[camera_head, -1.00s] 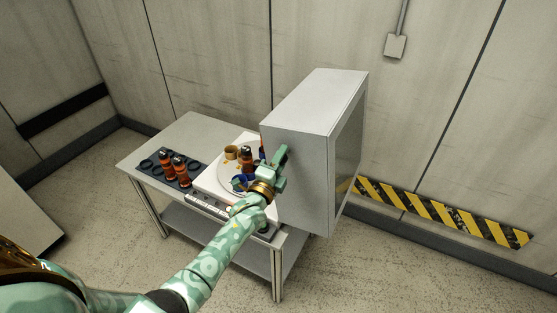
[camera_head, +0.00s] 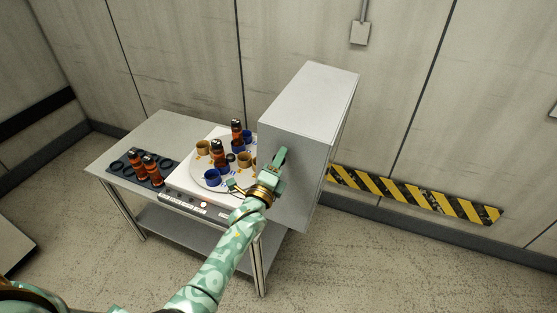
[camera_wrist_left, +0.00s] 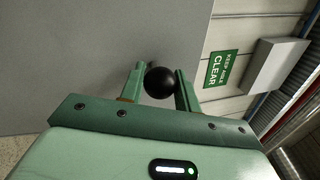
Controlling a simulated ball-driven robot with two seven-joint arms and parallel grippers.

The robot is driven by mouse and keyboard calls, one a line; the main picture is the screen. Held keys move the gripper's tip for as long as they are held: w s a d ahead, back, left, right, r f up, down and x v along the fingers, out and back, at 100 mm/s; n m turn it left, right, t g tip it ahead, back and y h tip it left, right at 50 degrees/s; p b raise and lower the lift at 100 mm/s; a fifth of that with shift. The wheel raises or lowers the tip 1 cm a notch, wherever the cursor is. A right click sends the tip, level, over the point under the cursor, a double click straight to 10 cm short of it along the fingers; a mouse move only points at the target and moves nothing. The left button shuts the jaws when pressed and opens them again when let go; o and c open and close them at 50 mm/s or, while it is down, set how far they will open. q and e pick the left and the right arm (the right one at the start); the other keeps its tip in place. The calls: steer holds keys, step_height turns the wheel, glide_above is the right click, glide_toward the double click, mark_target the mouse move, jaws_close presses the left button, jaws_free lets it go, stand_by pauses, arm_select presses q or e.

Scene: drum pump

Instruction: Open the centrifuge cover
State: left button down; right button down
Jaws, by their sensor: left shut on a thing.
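The centrifuge cover (camera_head: 308,98), a big grey box, stands swung open at the right side of the centrifuge (camera_head: 178,196). The white base and its round rotor plate are uncovered. My left gripper (camera_head: 275,166) is at the cover's near face. In the left wrist view, its fingers (camera_wrist_left: 159,88) are shut on a round black knob (camera_wrist_left: 159,82) in front of the grey cover face (camera_wrist_left: 100,50). The knob is hidden in the head view. My right gripper is not in view.
Blue and tan cups and brown bottles (camera_head: 218,153) stand on the rotor. A dark rack (camera_head: 124,172) with brown bottles is on the table (camera_head: 165,128) to the left. A wall with a striped band (camera_head: 410,196) lies behind. The floor at right is clear.

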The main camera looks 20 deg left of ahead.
arm_select(q)
steer(key=c, duration=1.1)
jaws_free()
steer(key=shift+r, duration=0.1)
steer(key=shift+o, duration=0.2)
steer(key=shift+s, duration=0.15)
steer(key=s+f+b, duration=0.2)
steer(key=s+f, duration=0.1)
steer(key=s, duration=1.2)
steer(key=shift+s+a+f, duration=0.15)
steer(key=shift+s+a, duration=0.25)
steer(key=shift+a, duration=0.05)
